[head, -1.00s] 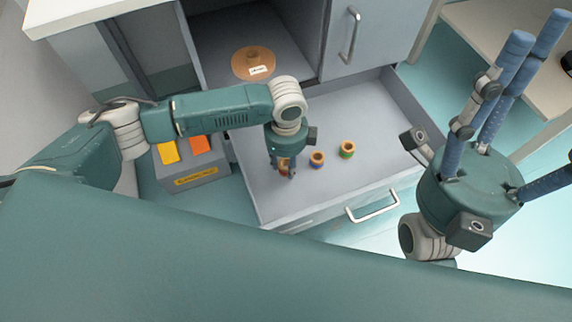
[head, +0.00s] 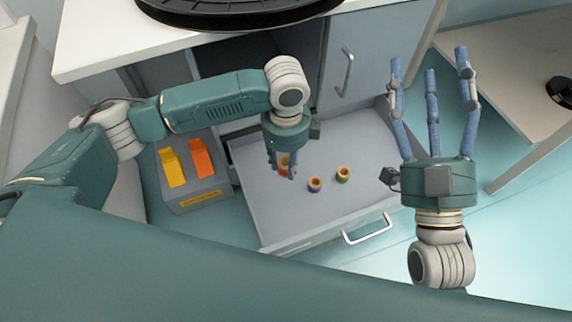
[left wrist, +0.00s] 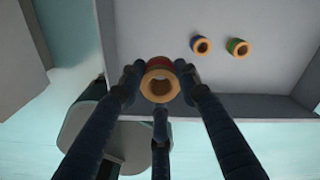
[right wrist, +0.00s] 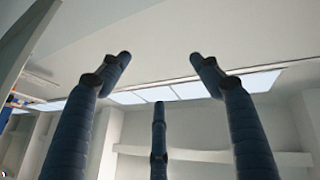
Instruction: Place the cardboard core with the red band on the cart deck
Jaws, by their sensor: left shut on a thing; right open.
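My left gripper (head: 282,172) is over the left part of the open drawer (head: 350,112), pointing down. Its fingers are closed around the cardboard core with the red band (left wrist: 160,82). In the left wrist view this core shows its open end, with a strip of red behind the rim; in the head view the fingers partly cover the core (head: 284,160). I cannot tell how far it is above the drawer floor. My right gripper (head: 432,75) is open and empty, fingers pointing up. I cannot make out the cart deck.
A blue-banded core (head: 315,184) and a green-banded core (head: 343,174) stand in the drawer. A grey box with yellow and orange pieces (head: 196,196) stands left of it. A white counter (head: 110,45) carries a black reel (head: 235,12). A white table (head: 510,85) is at right.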

